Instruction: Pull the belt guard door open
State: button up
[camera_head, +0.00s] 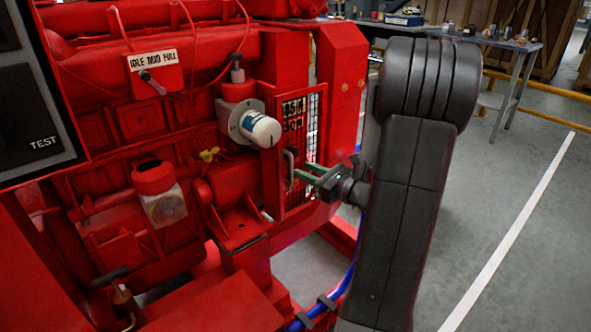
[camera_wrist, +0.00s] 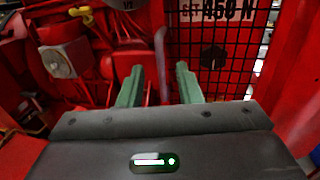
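The belt guard door (camera_head: 312,130) is a red-framed black mesh panel on the engine's right end, and it looks closed. Its mesh also shows in the wrist view (camera_wrist: 218,78). A thin grey upright handle (camera_head: 289,164) stands at the door's left side. In the wrist view the handle (camera_wrist: 161,50) lines up with the gap between my fingers. My gripper (camera_head: 303,177) has green fingers pointing at the handle, with tips close to it. The fingers (camera_wrist: 159,72) are apart and open. I cannot tell whether the handle is between the tips or just beyond them.
A white-ended cylindrical filter (camera_head: 262,130) sticks out left of the door. A red post (camera_head: 341,75) stands behind the door. A blue hose (camera_head: 340,285) runs low below my gripper. A workbench (camera_head: 470,40) is at the back right; the grey floor at right is clear.

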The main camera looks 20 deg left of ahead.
aim_at(296, 166)
jog(key=shift+x, duration=2.15)
grip_shut()
